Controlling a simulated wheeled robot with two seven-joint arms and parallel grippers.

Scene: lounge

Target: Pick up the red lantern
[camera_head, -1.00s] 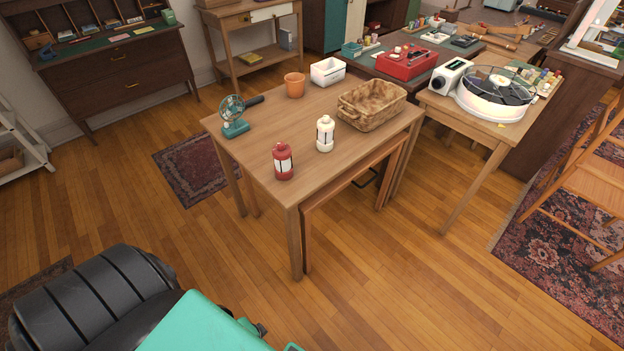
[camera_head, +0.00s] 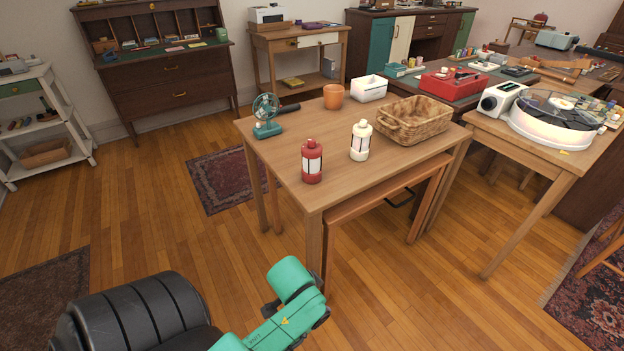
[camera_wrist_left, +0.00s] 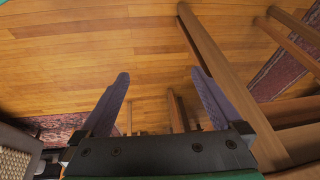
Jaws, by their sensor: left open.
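The red lantern (camera_head: 312,161) stands upright on the near corner of the wooden table (camera_head: 300,197) in the head view. It has a red top and base with a pale middle. My left gripper (camera_wrist_left: 158,82) shows in the left wrist view with two purple fingers spread apart and nothing between them. It is over the floor near wooden table legs, and the lantern is not in that view. In the head view my teal left arm is below and in front of the table, apart from the lantern; its fingers are not visible there. My right gripper is not in view.
A white lantern (camera_head: 360,141) stands right of the red one. A wicker basket (camera_head: 414,120), teal fan (camera_head: 267,117), orange pot (camera_head: 333,96) and white bin (camera_head: 369,88) share the table. A side table with a turntable (camera_head: 553,122) adjoins at right.

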